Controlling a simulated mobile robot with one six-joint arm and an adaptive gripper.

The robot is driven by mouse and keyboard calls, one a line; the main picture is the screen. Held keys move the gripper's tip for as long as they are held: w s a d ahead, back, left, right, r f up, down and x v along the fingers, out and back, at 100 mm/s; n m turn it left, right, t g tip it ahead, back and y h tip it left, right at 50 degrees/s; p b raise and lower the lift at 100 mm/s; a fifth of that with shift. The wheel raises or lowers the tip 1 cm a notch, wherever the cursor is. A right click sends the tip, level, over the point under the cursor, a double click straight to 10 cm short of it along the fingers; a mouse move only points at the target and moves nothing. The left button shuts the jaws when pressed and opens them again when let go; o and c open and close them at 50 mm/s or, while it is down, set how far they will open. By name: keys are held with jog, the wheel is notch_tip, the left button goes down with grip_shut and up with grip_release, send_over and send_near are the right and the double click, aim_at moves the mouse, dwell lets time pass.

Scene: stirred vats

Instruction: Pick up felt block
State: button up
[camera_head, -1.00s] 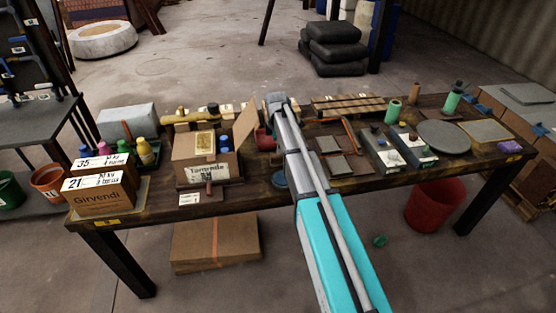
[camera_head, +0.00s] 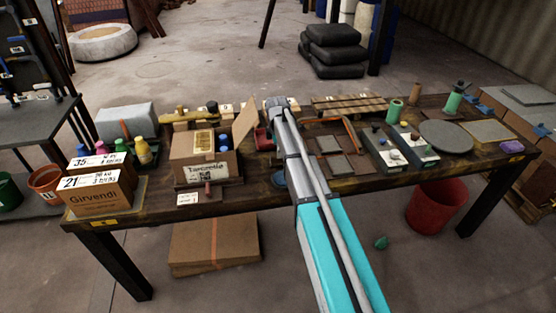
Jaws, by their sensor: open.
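No piece on the workbench (camera_head: 155,205) can be named the felt block for sure. A large pale grey block (camera_head: 126,122) lies at the back left. A small purple block (camera_head: 512,147) lies at the right end. Flat dark grey-brown squares (camera_head: 340,165) lie right of my arm. My arm reaches from the lower right over the bench middle. My gripper (camera_head: 278,103) is at its far end, near the back edge, open, its fingers mostly hidden by the arm. Nothing is seen held in it. What lies directly beneath it is hidden.
An open carton (camera_head: 207,170) and a red bin (camera_head: 263,139) stand left of my arm. Labelled boxes (camera_head: 95,190) and bottles crowd the left end. Grey trays (camera_head: 384,155), a round grey disc (camera_head: 446,137) and a green bottle (camera_head: 453,102) occupy the right. A red bucket (camera_head: 433,208) stands below.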

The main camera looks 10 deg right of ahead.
jog(key=shift+d+f+b, duration=0.2)
jog(key=shift+f+b, duration=2)
jog(key=shift+f, duration=0.2)
jog(key=shift+r, duration=0.1)
grip_shut()
jog(key=shift+r+p, duration=0.2)
jog(key=shift+p, duration=0.15)
notch_tip(320, 180, up, 2)
jog(key=shift+r+p, duration=0.25)
jog(key=shift+p, duration=0.95)
jog(key=s+r+p, duration=1)
jog(key=s, duration=0.4)
